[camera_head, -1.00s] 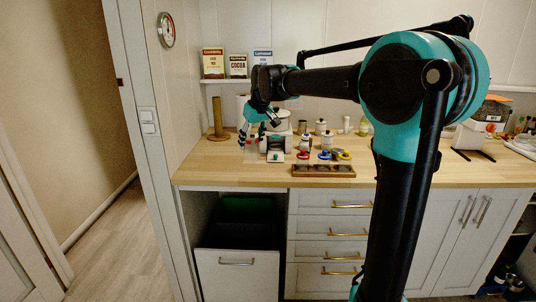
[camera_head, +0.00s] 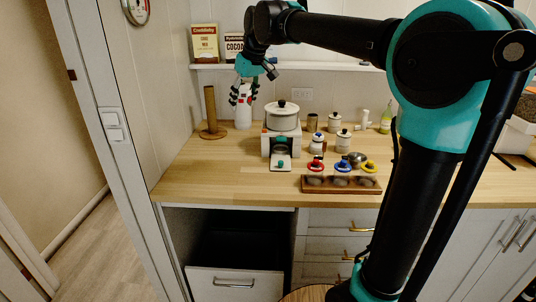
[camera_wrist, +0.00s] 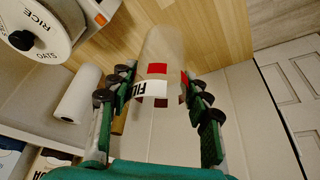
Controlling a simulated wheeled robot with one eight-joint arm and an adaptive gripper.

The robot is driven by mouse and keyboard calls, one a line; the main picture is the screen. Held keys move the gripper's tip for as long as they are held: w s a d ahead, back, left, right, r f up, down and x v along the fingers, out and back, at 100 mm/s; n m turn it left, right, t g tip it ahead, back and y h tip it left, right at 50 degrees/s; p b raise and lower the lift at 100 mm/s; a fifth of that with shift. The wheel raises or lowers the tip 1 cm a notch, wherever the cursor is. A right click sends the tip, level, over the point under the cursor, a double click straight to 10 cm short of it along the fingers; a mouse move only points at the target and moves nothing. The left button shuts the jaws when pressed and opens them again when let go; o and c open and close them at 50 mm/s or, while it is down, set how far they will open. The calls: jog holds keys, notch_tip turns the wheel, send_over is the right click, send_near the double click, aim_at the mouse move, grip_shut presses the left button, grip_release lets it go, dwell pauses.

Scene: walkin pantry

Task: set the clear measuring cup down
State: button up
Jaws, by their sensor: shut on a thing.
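The clear measuring cup (camera_wrist: 162,55) shows in the wrist view as a see-through cylinder with red patches and a white lettered label. My gripper (camera_wrist: 152,95) is shut on its sides, with dark-padded green fingers to its left and right. In the head view my gripper (camera_head: 244,92) hangs above the back left of the wooden counter (camera_head: 225,172), with the cup raised off the wood. The cup is hard to make out there against the white roll behind it.
A white appliance (camera_head: 268,147) bearing a lidded pot (camera_head: 282,117) stands right of my gripper. A wooden post (camera_head: 211,110) and white roll (camera_head: 243,113) are at the back left. A wooden tray (camera_head: 340,187) lies at the front. The counter's left front is clear.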

notch_tip(320, 180, down, 20)
jog(key=shift+w+r, duration=0.1)
dwell(0.5)
jog(key=o, duration=1)
jog(key=shift+o, duration=0.2)
